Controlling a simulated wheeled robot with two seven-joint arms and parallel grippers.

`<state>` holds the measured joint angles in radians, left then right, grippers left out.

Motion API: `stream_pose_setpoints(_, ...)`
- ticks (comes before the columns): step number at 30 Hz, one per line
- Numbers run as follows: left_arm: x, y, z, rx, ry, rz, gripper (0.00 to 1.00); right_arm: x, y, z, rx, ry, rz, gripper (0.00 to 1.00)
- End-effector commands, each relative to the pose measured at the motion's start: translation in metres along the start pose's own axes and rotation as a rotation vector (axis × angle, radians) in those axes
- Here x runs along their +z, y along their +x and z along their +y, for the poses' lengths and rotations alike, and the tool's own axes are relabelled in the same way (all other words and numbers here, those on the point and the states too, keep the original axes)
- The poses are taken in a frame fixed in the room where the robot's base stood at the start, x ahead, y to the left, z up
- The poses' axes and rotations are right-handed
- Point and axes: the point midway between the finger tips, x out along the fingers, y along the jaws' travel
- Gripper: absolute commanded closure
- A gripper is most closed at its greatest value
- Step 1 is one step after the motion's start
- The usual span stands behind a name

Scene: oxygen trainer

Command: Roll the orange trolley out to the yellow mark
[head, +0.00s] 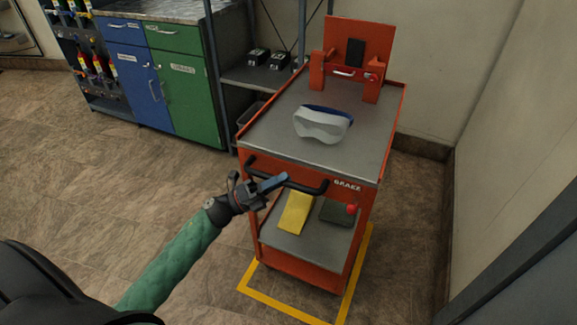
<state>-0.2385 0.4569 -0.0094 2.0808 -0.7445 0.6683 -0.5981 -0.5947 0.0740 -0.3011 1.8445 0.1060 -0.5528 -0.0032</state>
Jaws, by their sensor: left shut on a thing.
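The orange trolley (309,266) stands upright with a grey top (276,142) and a lower shelf. The yellow mark (282,304) is an outline on the floor, visible around the trolley's near and right sides; the rest is hidden beneath or behind it. My left gripper (265,187) is shut on the trolley's black push handle (304,187). My right gripper is not in view.
A white and blue mask-like item (322,124) lies on the trolley top. Blue and green cabinets (185,95) and a shelf rack (262,79) stand behind left. A wall (500,120) is close right. Floor at left is clear.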

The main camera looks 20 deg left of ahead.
Motion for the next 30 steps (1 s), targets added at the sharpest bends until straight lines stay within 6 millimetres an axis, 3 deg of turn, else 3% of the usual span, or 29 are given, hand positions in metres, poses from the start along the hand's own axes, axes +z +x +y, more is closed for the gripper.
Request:
stream_pose_setpoints(12, -0.033, -0.035, -0.031, 0.002, 0.001, -0.001, 1.00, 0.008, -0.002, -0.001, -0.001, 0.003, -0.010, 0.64)
stream_pose_setpoints(19, -0.037, -0.039, -0.036, 0.002, 0.001, -0.002, 1.00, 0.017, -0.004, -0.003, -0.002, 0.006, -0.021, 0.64)
stream_pose_setpoints(29, -0.037, -0.039, -0.036, 0.001, 0.001, -0.002, 1.00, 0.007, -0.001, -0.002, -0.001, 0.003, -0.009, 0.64)
stream_pose_setpoints(30, -0.037, -0.039, -0.036, 0.001, 0.001, -0.002, 0.74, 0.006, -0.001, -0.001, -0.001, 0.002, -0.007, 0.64)
